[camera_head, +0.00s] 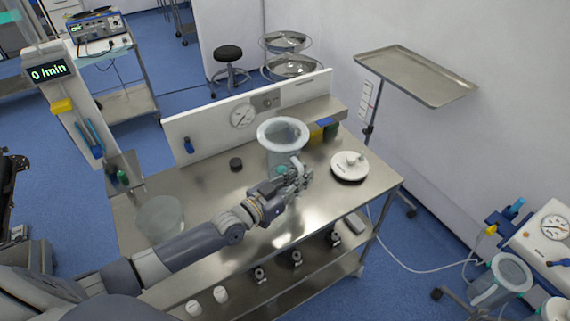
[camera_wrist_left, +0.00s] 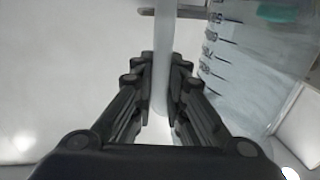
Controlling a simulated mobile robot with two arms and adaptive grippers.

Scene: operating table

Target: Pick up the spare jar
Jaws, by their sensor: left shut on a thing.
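The spare jar (camera_head: 283,149) is a clear, graduated jar with a thick pale rim, upright at the back middle of the steel table. Its printed marks and a teal part inside show at the right of the left wrist view (camera_wrist_left: 235,75). My left gripper (camera_head: 298,178) is at the jar's near side. In the left wrist view its fingers (camera_wrist_left: 162,95) are shut on a pale upright bar, which looks like the jar's handle. My gripper hides part of the lower jar, so I cannot tell whether its base touches the table. My right gripper is not in view.
On the steel table (camera_head: 215,188) are a white round lid (camera_head: 349,166), a small black puck (camera_head: 236,164) and a clear round dish (camera_head: 160,216). A white gauge panel (camera_head: 210,125) borders the back. Another jar (camera_head: 505,275) stands by the machine at right.

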